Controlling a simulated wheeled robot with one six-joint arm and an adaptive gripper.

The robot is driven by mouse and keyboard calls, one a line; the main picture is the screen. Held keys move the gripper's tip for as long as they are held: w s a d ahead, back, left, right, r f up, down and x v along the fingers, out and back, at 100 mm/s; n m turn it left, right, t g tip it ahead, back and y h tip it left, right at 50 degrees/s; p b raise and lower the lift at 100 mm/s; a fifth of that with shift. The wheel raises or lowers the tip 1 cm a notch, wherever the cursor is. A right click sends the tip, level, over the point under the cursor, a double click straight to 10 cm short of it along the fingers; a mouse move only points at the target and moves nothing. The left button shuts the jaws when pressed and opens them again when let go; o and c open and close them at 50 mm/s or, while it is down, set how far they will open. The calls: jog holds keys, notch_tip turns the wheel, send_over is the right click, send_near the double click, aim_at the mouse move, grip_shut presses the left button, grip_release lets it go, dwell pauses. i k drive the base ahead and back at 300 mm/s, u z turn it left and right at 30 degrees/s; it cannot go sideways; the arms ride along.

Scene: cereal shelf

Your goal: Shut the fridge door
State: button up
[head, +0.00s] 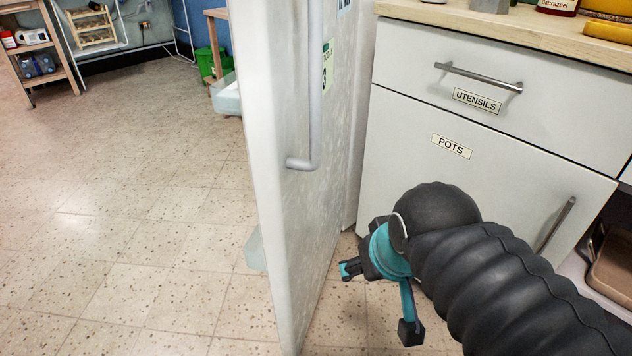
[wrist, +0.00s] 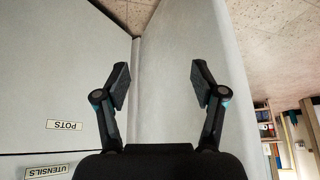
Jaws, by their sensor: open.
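The fridge door (head: 310,220) stands open in the head view, swung out toward me. Its outer face, with a long vertical handle (head: 314,100), faces right, and a pale bin (head: 255,250) shows past its left edge. My gripper (head: 379,301) is open and empty, low on the outer side of the door, between it and the cabinet front. In the wrist view, which looks upside down, the open fingers (wrist: 160,83) point along the pale door panel (wrist: 165,110). I cannot tell whether a finger touches it. The fridge interior is hidden behind the door.
A cabinet with a UTENSILS drawer (head: 485,85) and a POTS front (head: 470,160) stands close on the right, with bar handles and a wooden counter (head: 500,27) on top. The tiled floor (head: 130,210) left of the door is clear. A shelf cart (head: 65,65) stands far left.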

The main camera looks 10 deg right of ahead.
aim_at(294, 59)
jog(key=u, duration=0.25)
jog(key=k, duration=1.05)
jog(key=z, duration=0.4)
